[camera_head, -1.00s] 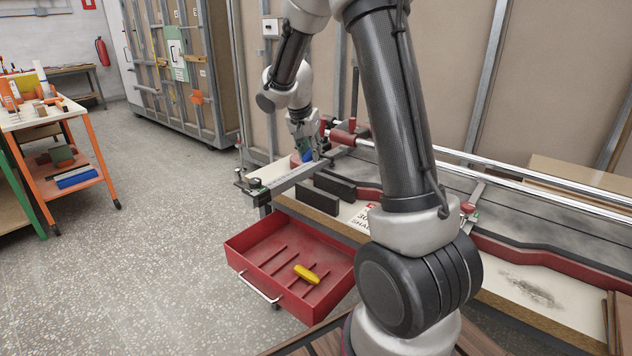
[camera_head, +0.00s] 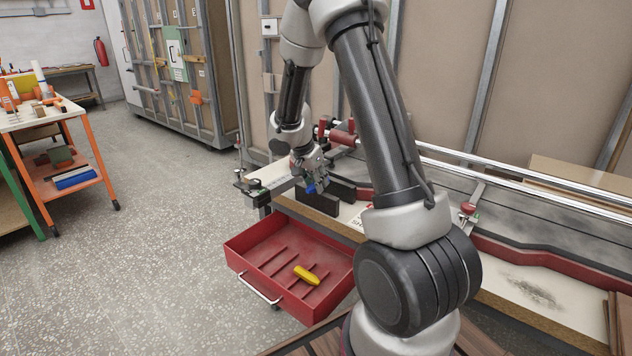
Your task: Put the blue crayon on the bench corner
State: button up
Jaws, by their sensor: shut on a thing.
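My gripper (camera_head: 311,182) is over the near left end of the bench, beside the dark blocks. It is shut on a small blue thing, which I take for the blue crayon (camera_head: 311,188); only a bit of it shows at the fingertips. The bench (camera_head: 323,220) has a pale worktop with a metal rail, and its left corner (camera_head: 258,188) lies left of my gripper. The gap between the crayon and the worktop is too small to judge.
A red drawer (camera_head: 240,258) stands open below the bench, with a yellow object (camera_head: 306,275) inside. Dark blocks (camera_head: 340,190) stand on the worktop to the right of my gripper. An orange-legged cart (camera_head: 98,160) stands far left; the floor between is clear.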

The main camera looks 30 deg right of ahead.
jog(key=shift+s+f, duration=0.2)
jog(key=shift+f, duration=0.25)
jog(key=o, duration=0.7)
jog(key=shift+a+f, duration=0.1)
jog(key=o, duration=0.3)
jog(key=shift+f, duration=0.2)
jog(key=shift+o, duration=0.2)
jog(key=shift+w, duration=0.1)
jog(key=shift+r, duration=0.2)
